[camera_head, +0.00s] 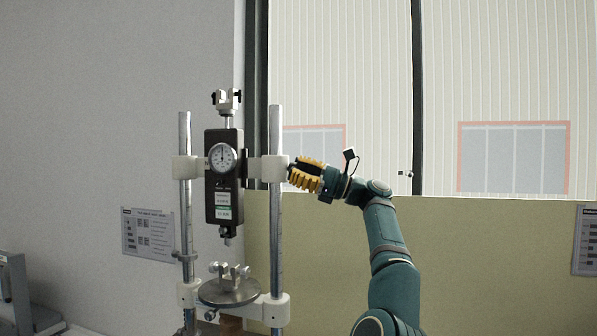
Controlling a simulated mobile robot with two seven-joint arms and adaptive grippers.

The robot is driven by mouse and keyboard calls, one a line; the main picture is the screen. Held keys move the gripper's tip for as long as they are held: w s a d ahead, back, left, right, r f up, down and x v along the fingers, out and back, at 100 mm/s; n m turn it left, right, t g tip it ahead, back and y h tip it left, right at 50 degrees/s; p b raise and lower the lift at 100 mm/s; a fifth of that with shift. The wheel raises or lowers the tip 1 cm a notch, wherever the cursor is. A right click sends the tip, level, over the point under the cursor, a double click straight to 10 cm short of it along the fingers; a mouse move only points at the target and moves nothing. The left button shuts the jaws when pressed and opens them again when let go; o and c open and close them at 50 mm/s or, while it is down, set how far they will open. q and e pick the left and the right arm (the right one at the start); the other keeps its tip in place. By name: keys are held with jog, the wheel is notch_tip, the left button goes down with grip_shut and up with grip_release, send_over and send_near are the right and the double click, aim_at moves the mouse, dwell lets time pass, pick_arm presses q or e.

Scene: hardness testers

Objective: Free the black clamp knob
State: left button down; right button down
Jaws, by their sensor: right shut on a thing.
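A hardness tester stands left of centre, with two upright metal posts and a dark gauge body (224,190) between them. White clamp blocks hold the body to the posts; the upper right block (268,169) sits around the right post (275,130). My right gripper (293,174), with yellow ribbed fingers, reaches in from the right to the outer side of this block. It is shut on the black clamp knob there. The knob is mostly hidden by the fingers. My left gripper is not in view.
A round metal plate (229,291) with a small fixture sits below the gauge body. A lower white clamp block (275,308) is on the right post. A yellowish panel (480,260) runs behind, under the window. Space around my right arm looks clear.

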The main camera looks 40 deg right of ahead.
jog(key=shift+f, duration=0.1)
jog(key=c, duration=0.7)
grip_release()
jog(key=shift+o, duration=0.2)
jog(key=shift+a+r+m, duration=0.15)
jog(key=shift+r+m, duration=0.05)
jog(key=shift+m, duration=0.2)
jog(key=shift+m, duration=0.4)
jog(key=s+d+f+m+t+h+b, duration=0.1)
jog(key=s+d+f+m, duration=0.1)
jog(key=s, duration=0.3)
jog(key=s+d+f+m+t+h+b, duration=0.2)
jog(key=s+d+f+m, duration=0.1)
jog(key=s, duration=0.3)
jog(key=shift+s+d+f+m+b, duration=0.15)
jog(key=shift+d+f+m+b, duration=0.15)
jog(key=shift+d+m, duration=0.45)
jog(key=shift+a, duration=0.15)
